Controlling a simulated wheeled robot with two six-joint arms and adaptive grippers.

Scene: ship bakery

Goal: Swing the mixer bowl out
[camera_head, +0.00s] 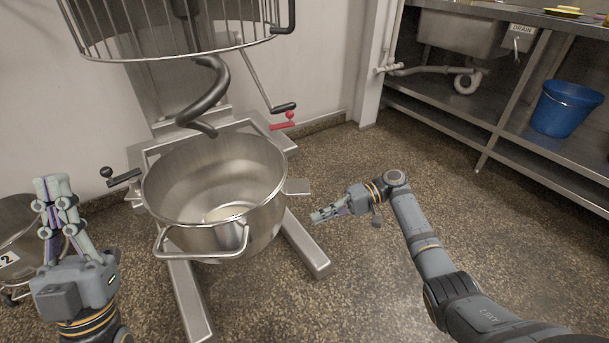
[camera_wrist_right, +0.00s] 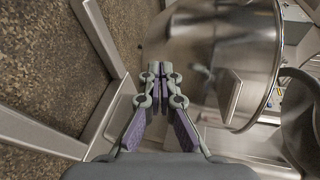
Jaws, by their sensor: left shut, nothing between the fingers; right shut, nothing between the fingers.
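The steel mixer bowl (camera_head: 215,185) sits in the mixer's frame, below the dark spiral hook (camera_head: 205,100) and the wire guard (camera_head: 175,40). Its front bar handle (camera_head: 200,254) faces me. In the right wrist view the bowl's side (camera_wrist_right: 225,60) fills the upper right. My right gripper (camera_head: 318,215) is shut and empty, right of the bowl and apart from it; it also shows in the right wrist view (camera_wrist_right: 160,68). My left gripper (camera_head: 52,185) is shut and empty, pointing up, left of the bowl and not touching it.
A red-knobbed lever (camera_head: 287,122) and a black-knobbed lever (camera_head: 120,178) flank the bowl. The mixer's legs (camera_head: 305,245) reach forward along the floor. A second steel bowl (camera_head: 18,240) stands at far left. A blue bucket (camera_head: 565,108) sits on the sink's lower shelf. The floor at right is clear.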

